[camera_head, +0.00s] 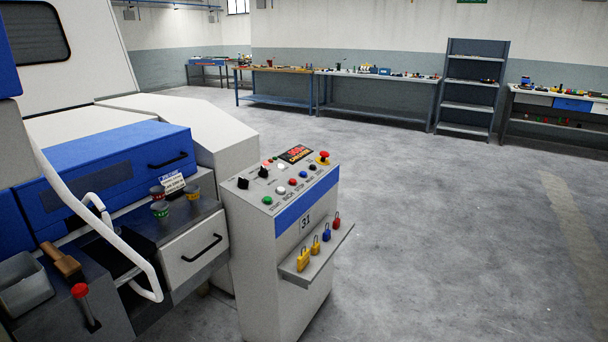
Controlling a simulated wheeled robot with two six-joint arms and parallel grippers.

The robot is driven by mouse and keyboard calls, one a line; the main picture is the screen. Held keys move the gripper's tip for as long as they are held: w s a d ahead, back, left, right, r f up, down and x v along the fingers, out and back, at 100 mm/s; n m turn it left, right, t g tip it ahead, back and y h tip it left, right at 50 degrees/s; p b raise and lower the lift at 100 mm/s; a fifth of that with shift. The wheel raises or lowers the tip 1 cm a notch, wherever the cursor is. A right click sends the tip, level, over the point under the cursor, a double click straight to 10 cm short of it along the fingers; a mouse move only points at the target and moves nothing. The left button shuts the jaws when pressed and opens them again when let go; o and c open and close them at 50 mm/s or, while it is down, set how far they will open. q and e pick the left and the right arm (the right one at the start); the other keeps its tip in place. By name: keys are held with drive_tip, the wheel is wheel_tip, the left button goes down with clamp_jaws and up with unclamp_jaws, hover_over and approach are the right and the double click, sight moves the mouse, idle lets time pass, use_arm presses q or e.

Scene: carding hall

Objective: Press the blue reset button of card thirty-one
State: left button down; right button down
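The control pedestal of card thirty-one (262,265) stands at the centre, a grey-white cabinet with a blue band and the number 31 (305,221) on its front. Its sloped top panel carries a row of buttons: green (267,200), white (280,191), red (291,182), a small blue button (303,174) and a dark one (313,168). The blue button looks uncovered. Neither of my grippers is in view.
A red mushroom button (323,157) and black knobs (263,171) share the panel. A shelf with several padlocks (326,232) juts from the front. The blue-and-white machine (110,165) and a white bent tube (105,215) stand left. The floor at right is clear.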

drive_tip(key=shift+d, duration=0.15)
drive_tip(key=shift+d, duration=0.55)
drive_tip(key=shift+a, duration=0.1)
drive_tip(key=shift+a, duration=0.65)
